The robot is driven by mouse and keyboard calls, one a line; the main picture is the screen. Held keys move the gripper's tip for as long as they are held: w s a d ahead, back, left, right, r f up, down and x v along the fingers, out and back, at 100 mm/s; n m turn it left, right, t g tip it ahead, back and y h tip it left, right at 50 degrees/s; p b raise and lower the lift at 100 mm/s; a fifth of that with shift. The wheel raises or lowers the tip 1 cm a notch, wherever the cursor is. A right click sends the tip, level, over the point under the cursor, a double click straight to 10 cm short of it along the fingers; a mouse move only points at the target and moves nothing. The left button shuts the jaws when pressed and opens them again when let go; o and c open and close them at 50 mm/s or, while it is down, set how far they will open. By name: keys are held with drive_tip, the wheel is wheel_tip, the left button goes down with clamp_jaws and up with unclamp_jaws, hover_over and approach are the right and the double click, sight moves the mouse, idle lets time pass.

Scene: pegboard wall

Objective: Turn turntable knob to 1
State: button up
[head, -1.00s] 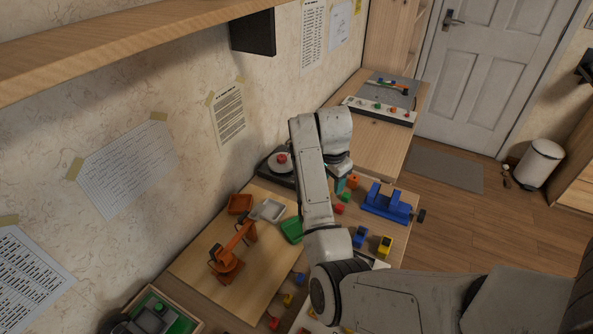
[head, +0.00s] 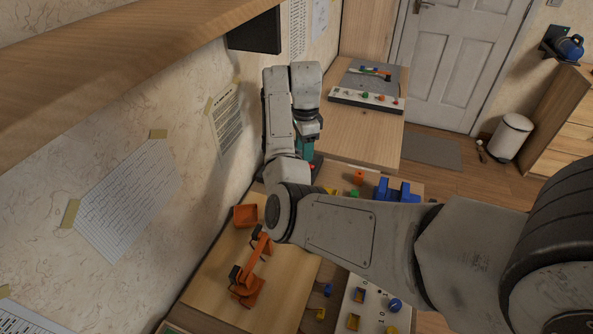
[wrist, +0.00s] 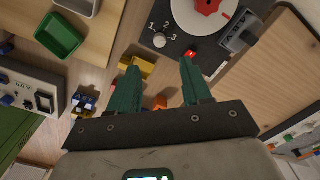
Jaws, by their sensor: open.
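The turntable is a dark box (wrist: 174,62) with a white disc and red centre (wrist: 205,8) at the top of the wrist view. Its small round grey knob (wrist: 160,40) sits by the printed marks 1, 2 and 3; I cannot tell which it points at. A small red button (wrist: 190,54) lies right of the knob. My gripper (wrist: 157,66) has teal fingers spread apart with nothing between them; the knob shows beyond the fingertips, apart from them. In the head view my gripper (head: 306,150) is over the turntable, which my arm mostly hides.
Yellow (wrist: 138,67), orange and blue blocks lie below the turntable in the wrist view. A green tray (wrist: 60,36) is at left. In the head view an orange crane (head: 251,270) and blue vise (head: 397,190) stand on the table, with the wall close on the left.

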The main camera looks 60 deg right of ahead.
wheel_tip(320, 180, down, 10)
drive_tip(key=shift+f, duration=0.1)
idle(0.4)
clamp_jaws()
idle(0.3)
